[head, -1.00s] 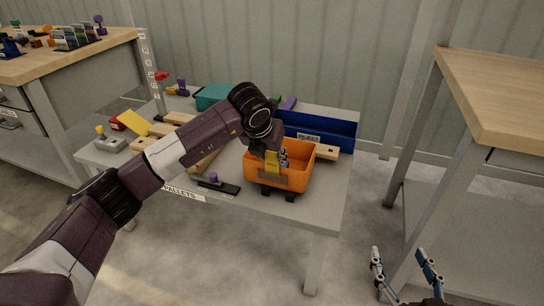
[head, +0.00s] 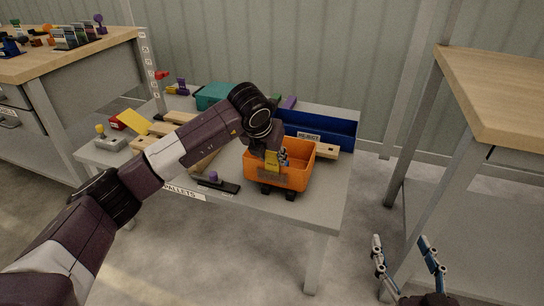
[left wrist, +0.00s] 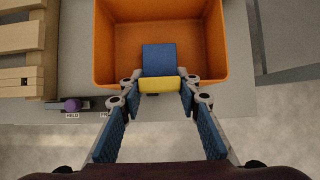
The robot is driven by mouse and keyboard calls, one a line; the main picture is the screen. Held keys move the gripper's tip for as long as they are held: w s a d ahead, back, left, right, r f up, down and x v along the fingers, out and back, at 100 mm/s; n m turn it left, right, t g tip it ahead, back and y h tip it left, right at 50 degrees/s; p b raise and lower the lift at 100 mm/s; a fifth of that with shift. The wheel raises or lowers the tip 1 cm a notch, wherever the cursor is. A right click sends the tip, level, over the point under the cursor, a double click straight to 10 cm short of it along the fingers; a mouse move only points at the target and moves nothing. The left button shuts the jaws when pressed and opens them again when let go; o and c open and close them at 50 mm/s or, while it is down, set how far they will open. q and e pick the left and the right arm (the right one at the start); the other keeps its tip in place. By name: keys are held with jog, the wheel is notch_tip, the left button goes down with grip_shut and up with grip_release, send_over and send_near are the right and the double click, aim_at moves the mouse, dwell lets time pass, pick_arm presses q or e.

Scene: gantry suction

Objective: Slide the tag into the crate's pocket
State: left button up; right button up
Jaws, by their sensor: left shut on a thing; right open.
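The orange crate (head: 300,176) stands near the front edge of the grey table, and it fills the upper middle of the left wrist view (left wrist: 215,45). My left gripper (head: 276,157) is shut on the yellow tag (head: 271,161) at the crate's front rim, just above the pocket. In the left wrist view the tag (left wrist: 162,85) lies between the fingertips, with a blue block-like face (left wrist: 159,60) behind it. Whether the tag's lower edge is inside the pocket I cannot tell. My right gripper (head: 408,255) is open and empty, off the table.
A dark blue bin (head: 335,131) stands behind the crate, and a teal box (head: 213,96) is at the back left. Wooden pallets lie left of the crate. A black base with a purple knob (head: 213,177) sits at the front edge. A wooden-topped bench (head: 510,85) stands right.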

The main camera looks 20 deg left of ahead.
pick_arm(q)
jog(key=o, duration=0.9)
jog(key=shift+f, duration=0.25)
jog(key=shift+s+r, duration=0.15)
jog(key=shift+r, duration=0.1)
jog(key=v, duration=1.1)
jog(key=shift+r, duration=0.3)
jog(key=shift+s, duration=0.1)
